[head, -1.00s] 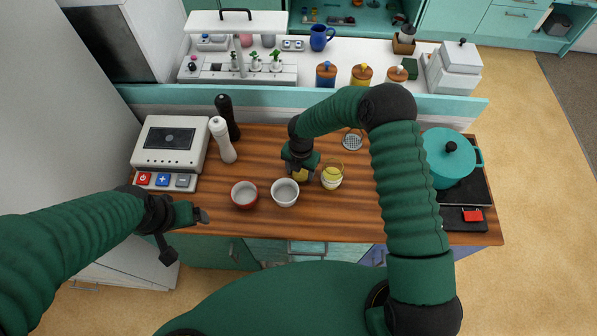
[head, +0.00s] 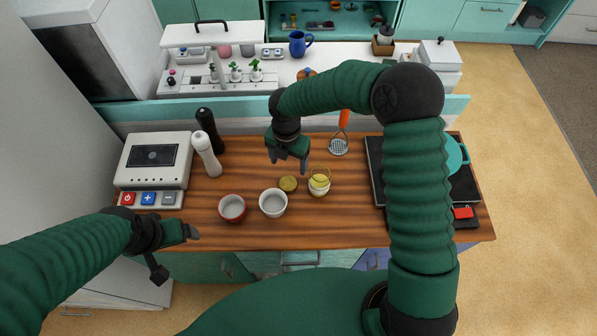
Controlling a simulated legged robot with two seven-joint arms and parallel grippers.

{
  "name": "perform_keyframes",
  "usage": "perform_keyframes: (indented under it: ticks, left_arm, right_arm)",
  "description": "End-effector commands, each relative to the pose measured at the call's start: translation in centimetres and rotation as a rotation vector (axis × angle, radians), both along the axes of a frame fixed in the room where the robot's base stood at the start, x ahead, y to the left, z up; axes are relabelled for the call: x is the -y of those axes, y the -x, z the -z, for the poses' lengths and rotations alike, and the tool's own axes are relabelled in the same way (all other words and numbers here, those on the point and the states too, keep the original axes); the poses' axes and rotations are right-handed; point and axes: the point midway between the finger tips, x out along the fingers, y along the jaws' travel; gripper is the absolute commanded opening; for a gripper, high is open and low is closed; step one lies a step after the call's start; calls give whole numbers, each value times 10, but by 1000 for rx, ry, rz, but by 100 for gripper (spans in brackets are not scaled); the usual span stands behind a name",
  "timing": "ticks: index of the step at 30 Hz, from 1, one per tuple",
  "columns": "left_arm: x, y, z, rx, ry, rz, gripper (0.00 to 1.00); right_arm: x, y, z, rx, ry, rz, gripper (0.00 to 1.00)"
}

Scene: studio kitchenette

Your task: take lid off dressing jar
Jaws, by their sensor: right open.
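The dressing jar (head: 319,187) stands upright on the wooden counter, pale below with a clear yellowish upper part. A round golden-yellow lid (head: 288,184) lies flat on the counter just left of the jar, apart from it. My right gripper (head: 288,163) is open and empty, above and slightly behind the lid. My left gripper (head: 177,252) is open and empty at the counter's front left edge, well away from the jar.
A white bowl (head: 273,203) and a red bowl (head: 232,208) stand left of the jar. A skimmer (head: 339,146) lies behind the jar. A stove (head: 375,165) is at right.

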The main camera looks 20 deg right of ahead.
Motion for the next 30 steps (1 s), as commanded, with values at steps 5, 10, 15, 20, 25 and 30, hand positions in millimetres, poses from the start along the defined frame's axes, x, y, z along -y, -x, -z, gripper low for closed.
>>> perform_keyframes:
  ticks: [5,10,15,20,25,30]
  left_arm:
    - [0,0,0,0,0,0,85]
    - [0,0,0,0,0,0,85]
    - [0,0,0,0,0,0,85]
    - [0,0,0,0,0,0,85]
    - [0,0,0,0,0,0,85]
    - [0,0,0,0,0,0,85]
  right_arm:
    - [18,41,-30,41,22,512,74]
    - [48,104,-65,119,-50,1392,74]
    - [67,150,-83,136,-207,2119,74]
    - [72,167,-87,115,-281,2393,74]
    - [72,167,-87,112,-284,2409,74]
    - [72,168,-87,113,-283,2405,74]
